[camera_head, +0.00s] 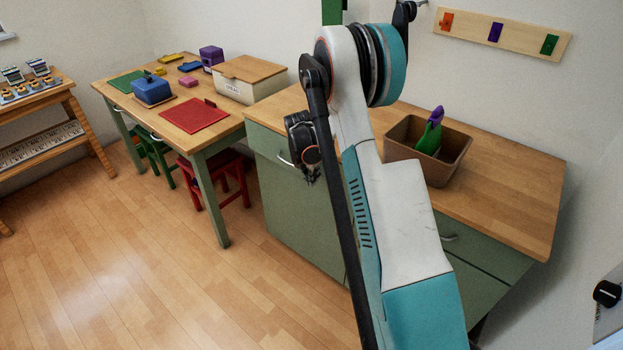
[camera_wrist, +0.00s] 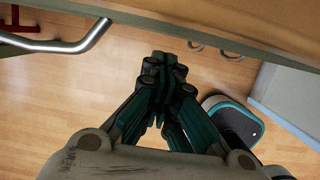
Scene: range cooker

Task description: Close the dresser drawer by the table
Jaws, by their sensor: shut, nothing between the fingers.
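The dresser (camera_head: 300,215) is a green cabinet with a wooden top, to the right of the table (camera_head: 180,122). Its drawer by the table (camera_head: 265,145) has a metal handle (camera_head: 284,160) and is partly hidden by my arm. I see no clear gap above its front, but cannot tell whether it is fully shut. My gripper (camera_head: 311,178) points down in front of the dresser, just right of that handle. In the wrist view my gripper (camera_wrist: 165,62) has its fingers together and empty, over the floor, apart from a metal handle (camera_wrist: 70,44) at the upper left.
A brown bin (camera_head: 400,150) with a green and purple object stands on the dresser top. A red stool (camera_head: 228,172) and a green stool are under the table. A shelf (camera_head: 45,95) stands at far left. The wooden floor (camera_head: 130,270) in front is clear.

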